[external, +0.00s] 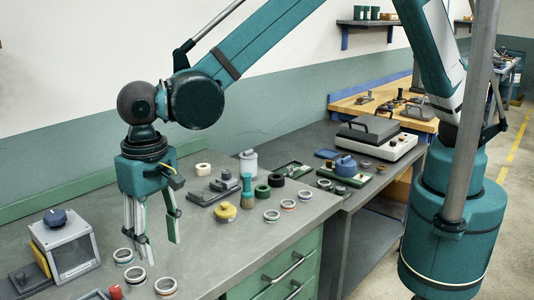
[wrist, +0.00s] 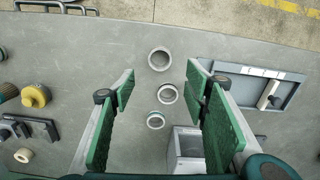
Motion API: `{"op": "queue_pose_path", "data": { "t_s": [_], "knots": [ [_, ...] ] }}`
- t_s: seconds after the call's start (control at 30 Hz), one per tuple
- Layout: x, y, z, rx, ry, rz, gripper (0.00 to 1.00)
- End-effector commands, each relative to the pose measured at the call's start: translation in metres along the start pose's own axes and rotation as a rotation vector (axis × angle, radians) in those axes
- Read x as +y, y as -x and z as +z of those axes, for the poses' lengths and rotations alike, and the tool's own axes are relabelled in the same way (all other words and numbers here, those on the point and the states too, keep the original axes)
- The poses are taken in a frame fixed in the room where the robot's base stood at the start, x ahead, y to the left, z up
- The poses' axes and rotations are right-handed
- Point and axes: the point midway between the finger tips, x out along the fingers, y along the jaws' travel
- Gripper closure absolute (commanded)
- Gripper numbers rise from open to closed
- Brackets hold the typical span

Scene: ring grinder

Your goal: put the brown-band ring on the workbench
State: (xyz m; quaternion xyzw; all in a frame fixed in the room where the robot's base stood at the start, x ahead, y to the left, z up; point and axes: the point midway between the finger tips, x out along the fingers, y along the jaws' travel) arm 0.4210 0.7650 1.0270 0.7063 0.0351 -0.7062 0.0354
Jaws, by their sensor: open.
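Three grey rings lie flat on the grey workbench (external: 205,262) near my gripper (external: 157,247): a front ring (external: 165,287), a middle ring (external: 135,275) and a back ring (external: 123,256). The front one seems to have a reddish-brown band, but the band colours are too small to be sure. In the wrist view the front ring (wrist: 159,59), middle ring (wrist: 167,94) and back ring (wrist: 155,120) line up between the green finger pads of my gripper (wrist: 161,85). My gripper is open, empty and above the bench, pointing down.
A grey box with a blue knob (external: 60,243) stands left of the rings. A tray (wrist: 262,85) lies at right in the wrist view. A yellow knob (external: 225,211), a brush (external: 247,190) and several more rings (external: 288,204) are farther right. Bare bench lies between.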

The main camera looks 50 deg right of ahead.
Motion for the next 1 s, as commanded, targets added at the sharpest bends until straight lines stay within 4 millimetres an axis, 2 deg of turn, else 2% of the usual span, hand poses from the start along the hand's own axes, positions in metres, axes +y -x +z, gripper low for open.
{"op": "queue_pose_path", "data": {
  "t_s": [0.23, 1.0],
  "knots": [
    [0.000, 0.015, 0.000, 0.000, 0.000, 0.000, 0.54],
    [0.000, 0.016, 0.000, 0.000, 0.000, 0.000, 0.54]
  ]
}}
